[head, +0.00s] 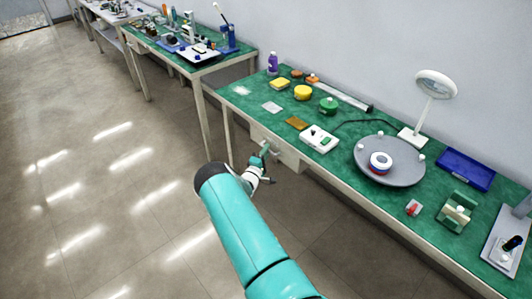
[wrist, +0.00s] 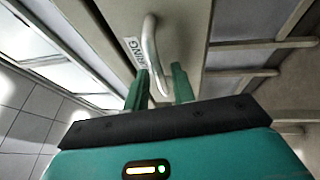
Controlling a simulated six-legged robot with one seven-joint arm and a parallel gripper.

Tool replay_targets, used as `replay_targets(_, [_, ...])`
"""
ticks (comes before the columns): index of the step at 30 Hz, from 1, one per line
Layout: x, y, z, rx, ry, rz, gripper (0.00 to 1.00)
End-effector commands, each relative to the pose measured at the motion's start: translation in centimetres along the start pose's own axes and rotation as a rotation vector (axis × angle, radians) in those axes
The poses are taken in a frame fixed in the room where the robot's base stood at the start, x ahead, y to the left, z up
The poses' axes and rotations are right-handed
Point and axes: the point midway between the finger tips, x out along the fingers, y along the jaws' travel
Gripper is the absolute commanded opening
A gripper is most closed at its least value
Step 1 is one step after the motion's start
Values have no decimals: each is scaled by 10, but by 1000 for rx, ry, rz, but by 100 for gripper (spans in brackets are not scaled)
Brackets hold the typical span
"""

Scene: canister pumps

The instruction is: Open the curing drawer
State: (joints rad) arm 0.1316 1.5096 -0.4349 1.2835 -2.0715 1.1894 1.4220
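The curing drawer (head: 287,154) is a pale box front under the green bench top. It looks shut, as far as I can tell. In the wrist view the drawer front (wrist: 188,35) shows a partly hidden label ending in "RING" and a curved metal handle (wrist: 149,42). My gripper (head: 265,153) is at the drawer front in the head view. In the wrist view my gripper (wrist: 160,70) has its two green fingers apart, one on each side of the handle's lower part. I see gaps beside the handle; whether either finger touches it is unclear.
The green bench top (head: 345,178) above holds a white device (head: 319,139), a grey turntable (head: 390,172), a magnifier lamp (head: 435,85) and a blue tray (head: 465,169). A bench leg (head: 228,140) stands left of the drawer. The floor (head: 110,200) to the left is clear.

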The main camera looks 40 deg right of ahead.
Motion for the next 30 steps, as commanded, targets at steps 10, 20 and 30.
replay_targets(10, [-1, 0, 0, 1, 0, 0, 0])
replay_targets(20, [-34, 7, -16, 1, 3, 0, 0])
replay_targets(30, [-116, 24, -50, 2, 6, 1, 0])
